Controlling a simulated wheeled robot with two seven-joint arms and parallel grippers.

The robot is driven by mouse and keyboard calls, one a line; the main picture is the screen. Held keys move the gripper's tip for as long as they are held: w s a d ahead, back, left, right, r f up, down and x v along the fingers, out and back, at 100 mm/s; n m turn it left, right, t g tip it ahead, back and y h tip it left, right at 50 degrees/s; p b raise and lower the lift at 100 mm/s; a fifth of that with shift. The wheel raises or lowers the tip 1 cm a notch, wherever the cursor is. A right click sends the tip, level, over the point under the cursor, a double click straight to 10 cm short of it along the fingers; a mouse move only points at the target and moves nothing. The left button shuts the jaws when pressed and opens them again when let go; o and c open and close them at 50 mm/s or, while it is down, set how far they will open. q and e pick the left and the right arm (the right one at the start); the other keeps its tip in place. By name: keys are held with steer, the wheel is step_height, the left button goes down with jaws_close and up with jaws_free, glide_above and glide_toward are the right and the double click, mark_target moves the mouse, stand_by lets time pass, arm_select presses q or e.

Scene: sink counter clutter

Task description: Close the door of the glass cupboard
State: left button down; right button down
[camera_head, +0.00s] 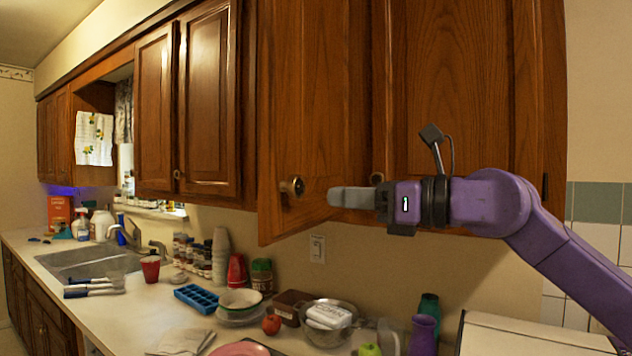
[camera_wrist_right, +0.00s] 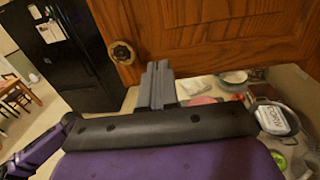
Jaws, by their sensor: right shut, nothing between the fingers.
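The wooden cupboard door (camera_head: 315,90) with a round knob (camera_head: 292,186) stands ajar. Its lower edge slants out from the cabinet front. My right gripper (camera_head: 335,197) is shut and empty, with its fingers pointing left beside the lower part of this door, just right of the knob. In the right wrist view the shut fingers (camera_wrist_right: 157,75) are close below the door (camera_wrist_right: 220,35), and the knob (camera_wrist_right: 122,52) is up and left of them. I cannot tell whether the fingers touch the wood. The cupboard's inside is hidden. My left gripper is not in view.
A neighbouring door (camera_head: 455,85) is closed behind my right arm. The counter below holds a colander (camera_head: 345,333), a red apple (camera_head: 271,324), a blue ice tray (camera_head: 195,298), bowls (camera_head: 240,300) and a purple vase (camera_head: 423,335).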

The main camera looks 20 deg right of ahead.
mark_target(317, 195)
steer(key=p+x, duration=0.2)
steer(key=x, duration=0.3)
